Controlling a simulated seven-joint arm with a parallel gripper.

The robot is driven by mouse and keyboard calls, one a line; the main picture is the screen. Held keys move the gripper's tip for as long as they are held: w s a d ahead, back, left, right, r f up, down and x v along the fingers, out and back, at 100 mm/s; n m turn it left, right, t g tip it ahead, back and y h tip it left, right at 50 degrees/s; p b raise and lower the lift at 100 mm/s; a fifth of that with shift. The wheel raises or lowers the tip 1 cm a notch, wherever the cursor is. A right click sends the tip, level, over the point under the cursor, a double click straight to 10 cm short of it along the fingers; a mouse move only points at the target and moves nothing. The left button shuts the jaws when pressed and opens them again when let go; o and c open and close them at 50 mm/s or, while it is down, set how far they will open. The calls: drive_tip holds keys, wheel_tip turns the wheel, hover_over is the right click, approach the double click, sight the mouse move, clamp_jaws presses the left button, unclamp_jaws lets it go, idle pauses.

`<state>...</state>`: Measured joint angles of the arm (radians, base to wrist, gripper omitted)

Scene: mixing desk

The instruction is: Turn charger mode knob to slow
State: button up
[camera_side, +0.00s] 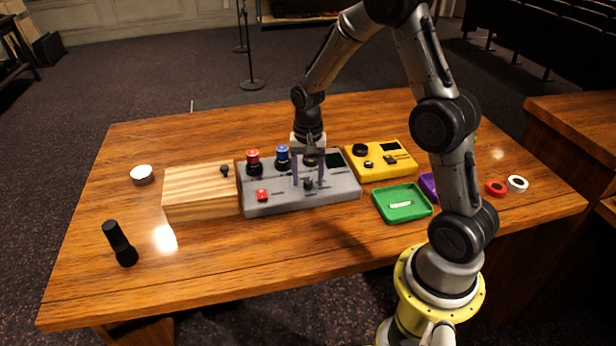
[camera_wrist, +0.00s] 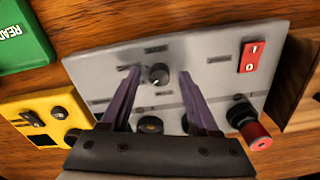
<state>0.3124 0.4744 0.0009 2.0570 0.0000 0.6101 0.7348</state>
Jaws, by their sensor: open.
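My gripper (camera_side: 308,184) is over the grey control panel (camera_side: 345,188), pointing down with its purple fingers apart. In the wrist view the open fingers (camera_wrist: 159,80) stand on either side of a small black knob (camera_wrist: 159,74) with a pale pointer mark. The knob also shows below the fingertips in the side view (camera_side: 308,184). Whether the fingers touch it I cannot tell. A yellow box (camera_side: 380,172) with black knobs and a dark display is right of the panel. Labels are too small to read, so I cannot tell which knob is the charger mode knob.
A red-topped knob (camera_side: 253,161), a blue-topped knob (camera_side: 283,158) and a red switch (camera_side: 262,195) are on the panel. A wooden block (camera_side: 190,190) adjoins it on the left. A green tray (camera_side: 385,210) lies in front of the yellow box. The table's front left is mostly clear.

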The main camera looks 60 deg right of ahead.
drive_tip(key=shift+f, duration=0.15)
drive_tip(key=shift+c, duration=0.4)
clamp_jaws()
drive_tip(key=shift+n, duration=0.4)
drive_tip(key=n, duration=0.5)
drive_tip(key=shift+n, duration=0.3)
drive_tip(key=n, duration=0.5)
drive_tip(key=shift+n, duration=0.4)
drive_tip(key=shift+w, duration=0.1)
drive_tip(key=shift+o, duration=0.4)
unclamp_jaws()
